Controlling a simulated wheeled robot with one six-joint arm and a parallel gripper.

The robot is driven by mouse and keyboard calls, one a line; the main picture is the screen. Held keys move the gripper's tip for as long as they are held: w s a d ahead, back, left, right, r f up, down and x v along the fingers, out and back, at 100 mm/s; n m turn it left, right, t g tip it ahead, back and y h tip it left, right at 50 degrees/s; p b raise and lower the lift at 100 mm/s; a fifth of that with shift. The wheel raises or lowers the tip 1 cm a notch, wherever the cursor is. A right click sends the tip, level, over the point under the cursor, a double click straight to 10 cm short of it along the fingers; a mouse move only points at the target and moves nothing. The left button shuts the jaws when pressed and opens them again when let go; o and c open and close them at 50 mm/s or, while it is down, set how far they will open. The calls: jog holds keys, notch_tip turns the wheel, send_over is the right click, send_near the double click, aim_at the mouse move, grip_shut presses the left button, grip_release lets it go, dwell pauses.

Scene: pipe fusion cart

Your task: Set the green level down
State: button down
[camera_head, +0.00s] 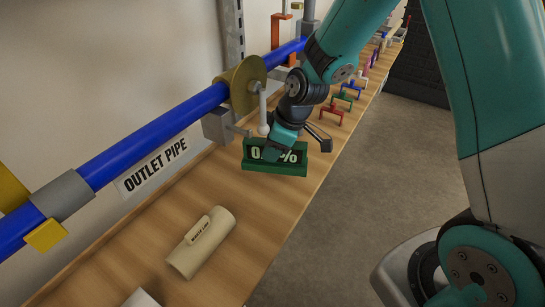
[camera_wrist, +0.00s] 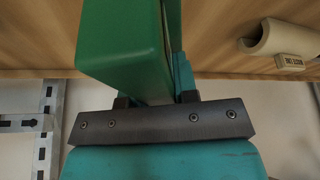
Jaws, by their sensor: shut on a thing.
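The green level (camera_head: 262,168) is a block with a dark display face; the gripper hides part of its white reading, and a "0" and a "%" show. My gripper (camera_head: 277,152) reaches down from above and is shut on it near its middle. The level looks upright, close to the wooden bench (camera_head: 180,278); I cannot tell whether it touches the wood. In the wrist view the green level (camera_wrist: 122,48) fills the upper middle, between the fingers of my gripper (camera_wrist: 152,98). Its far end and underside are hidden.
A beige pipe piece (camera_head: 203,245) with a small label lies on the bench in front of the level. Red (camera_head: 331,114) and green (camera_head: 343,100) handled tools stand behind it. A blue pipe (camera_head: 150,143) runs along the wall at left. Bare wood lies between level and beige piece.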

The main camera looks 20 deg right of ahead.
jog(key=shift+f, duration=1.7)
jog(key=shift+f, duration=0.15)
jog(key=c, duration=0.9)
grip_release()
jog(key=v, duration=1.2)
jog(key=shift+r+p, duration=0.2)
jog(key=shift+p, duration=0.2)
